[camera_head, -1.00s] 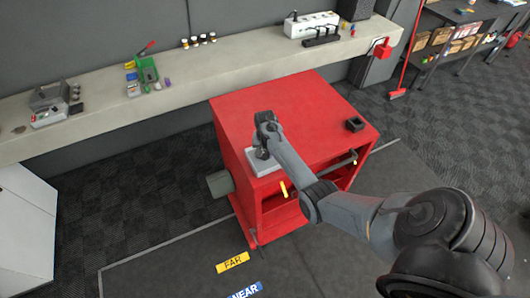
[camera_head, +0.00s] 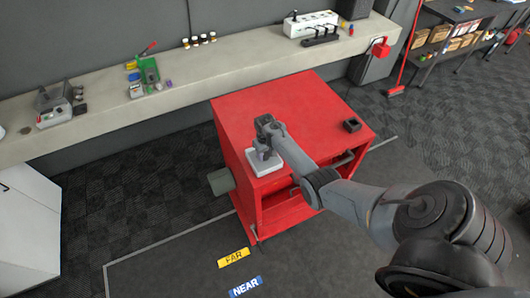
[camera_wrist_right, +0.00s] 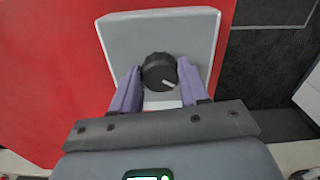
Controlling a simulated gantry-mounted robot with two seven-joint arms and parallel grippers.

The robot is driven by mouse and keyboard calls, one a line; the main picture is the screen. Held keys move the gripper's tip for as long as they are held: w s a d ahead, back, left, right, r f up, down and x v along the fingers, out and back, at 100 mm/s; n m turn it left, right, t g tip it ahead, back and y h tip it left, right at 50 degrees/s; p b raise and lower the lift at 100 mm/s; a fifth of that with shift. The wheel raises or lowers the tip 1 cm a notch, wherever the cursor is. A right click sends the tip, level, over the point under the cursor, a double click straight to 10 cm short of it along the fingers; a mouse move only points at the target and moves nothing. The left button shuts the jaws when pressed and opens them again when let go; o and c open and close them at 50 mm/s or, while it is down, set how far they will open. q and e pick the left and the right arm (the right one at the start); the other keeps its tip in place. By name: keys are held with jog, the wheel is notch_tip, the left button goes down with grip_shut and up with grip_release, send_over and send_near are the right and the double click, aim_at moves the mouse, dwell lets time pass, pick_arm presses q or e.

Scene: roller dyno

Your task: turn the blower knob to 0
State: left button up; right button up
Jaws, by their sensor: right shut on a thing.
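The blower knob (camera_wrist_right: 158,72) is a round black knob with a pale pointer line, on a light grey square plate. In the right wrist view the pointer is aimed to the lower right. My right gripper (camera_wrist_right: 161,76) has its two purple fingers on either side of the knob, shut on it. In the head view the plate (camera_head: 256,168) sits on the front left corner of the red cabinet (camera_head: 290,110), and my right gripper (camera_head: 264,150) is over it, hiding the knob. No dial numbers are readable. My left gripper is not in view.
A small black open box (camera_head: 352,125) sits on the cabinet top, whose middle is clear. FAR (camera_head: 234,257) and NEAR (camera_head: 245,287) labels lie on the floor.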

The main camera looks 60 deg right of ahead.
aim_at(265, 155)
jog(key=shift+n, duration=0.4)
jog(key=o, duration=1.1)
jog(key=shift+c, duration=0.2)
jog(key=shift+r, duration=0.5)
notch_tip(265, 155, up, 10)
jog(key=shift+f, duration=0.1)
